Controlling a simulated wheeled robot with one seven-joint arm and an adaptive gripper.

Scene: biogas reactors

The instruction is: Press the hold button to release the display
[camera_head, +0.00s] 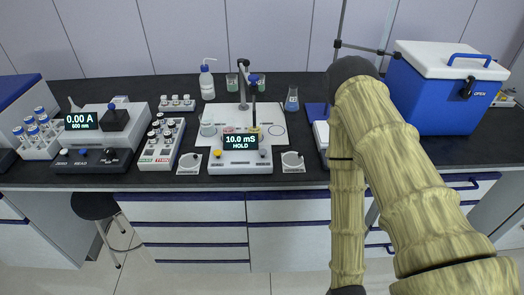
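The meter (240,168) stands near the front edge of the dark bench. Its display (240,142) reads "10.0 mS" with "HOLD" below. A yellow knob or button (217,153) is on the meter's left and a grey one (262,153) on its right; small markings below the display are too small to read, so I cannot tell which is the hold button. My arm is on the right, bending down in front of the bench, apart from the meter. My gripper is not visible; the arm runs out of the bottom of the picture.
A probe stand (243,85) rises behind the meter. A spectrophotometer (100,130) reading "0.00 A" and a vial rack (160,145) are left. Small round dishes (292,162) flank the meter. A wash bottle (207,82), flask (291,99) and blue cooler (430,95) stand farther back.

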